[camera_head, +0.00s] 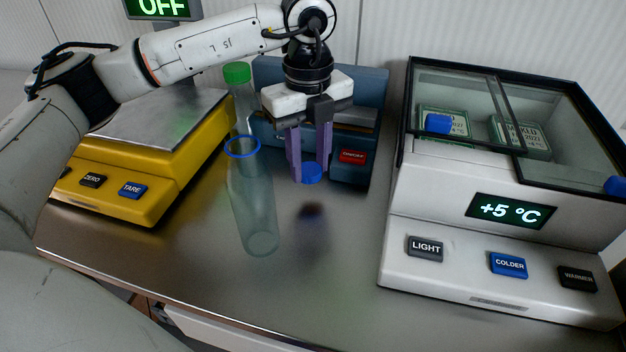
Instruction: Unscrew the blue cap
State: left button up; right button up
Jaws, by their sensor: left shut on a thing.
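A clear bottle with a blue rim (252,195) stands upright on the counter, and its mouth is open. The blue cap (312,174) is off the bottle, to the right of its neck. My left gripper (311,168) points down, with its purple fingers shut on the blue cap. It holds the cap above the counter, with a dark shadow on the steel below. The gripper and cap are apart from the bottle. My right gripper is not in the head view.
A second clear bottle with a green cap (237,73) stands behind. A yellow scale (125,190) is on the left. A blue-grey device with a red button (352,157) is behind the gripper. A white glass-topped cooler (440,195) fills the right. The front middle counter (330,265) is clear.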

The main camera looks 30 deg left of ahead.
aim_at(310, 169)
pick_arm(q)
notch_tip(310, 169, down, 4)
jog(key=shift+r, duration=0.15)
jog(key=shift+f, duration=0.35)
jog(key=shift+f, duration=0.25)
jog(key=o, duration=1.2)
jog(key=shift+c, duration=0.2)
jog(key=shift+r, duration=0.1)
